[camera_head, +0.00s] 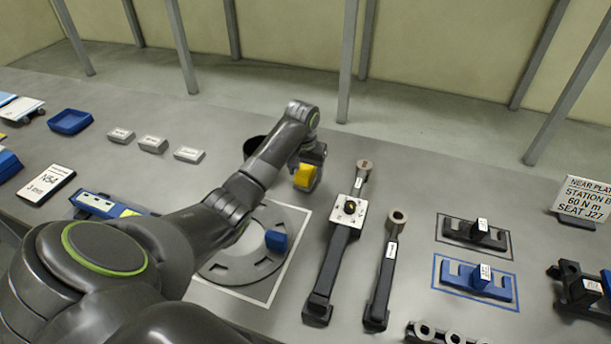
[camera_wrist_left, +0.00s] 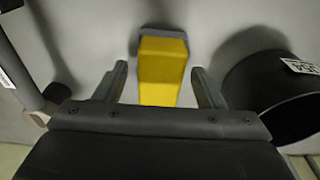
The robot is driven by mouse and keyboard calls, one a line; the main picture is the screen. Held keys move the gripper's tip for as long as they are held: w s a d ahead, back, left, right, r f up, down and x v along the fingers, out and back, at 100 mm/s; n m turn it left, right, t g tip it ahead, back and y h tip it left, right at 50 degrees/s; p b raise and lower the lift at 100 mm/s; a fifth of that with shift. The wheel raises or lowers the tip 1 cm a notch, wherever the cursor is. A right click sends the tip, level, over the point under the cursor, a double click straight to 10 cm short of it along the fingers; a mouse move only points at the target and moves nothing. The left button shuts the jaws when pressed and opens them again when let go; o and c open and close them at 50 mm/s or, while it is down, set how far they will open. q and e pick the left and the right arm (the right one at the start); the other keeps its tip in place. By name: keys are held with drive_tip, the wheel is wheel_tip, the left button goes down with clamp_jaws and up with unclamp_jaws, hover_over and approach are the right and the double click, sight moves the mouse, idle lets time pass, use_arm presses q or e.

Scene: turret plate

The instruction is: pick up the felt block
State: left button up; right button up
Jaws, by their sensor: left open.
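The felt block is a yellow block with a grey layer at one end. It shows at the far middle of the table in the head view (camera_head: 305,177) and in the left wrist view (camera_wrist_left: 162,75). My left gripper (camera_wrist_left: 160,82) is open, with one finger on each side of the yellow block and a visible gap to each finger. In the head view the left gripper (camera_head: 312,162) is over the block and partly hides it. I cannot tell how far the block is below the fingers. My right gripper is in neither view.
A black round container (camera_wrist_left: 275,95) stands close right of the left gripper in the wrist view. In the head view, a grey ring plate (camera_head: 225,268) with a blue block (camera_head: 276,241) lies nearer. Long dark tools (camera_head: 333,262) lie right of it.

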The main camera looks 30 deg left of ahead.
sight(305, 169)
use_arm(q)
drive_tip(key=c, duration=1.1)
wheel_tip(305, 169, up, 10)
drive_tip(key=shift+r+b, duration=0.1)
drive_tip(key=shift+b, duration=0.8)
drive_tip(key=o, duration=0.4)
drive_tip(key=shift+c, duration=1.3)
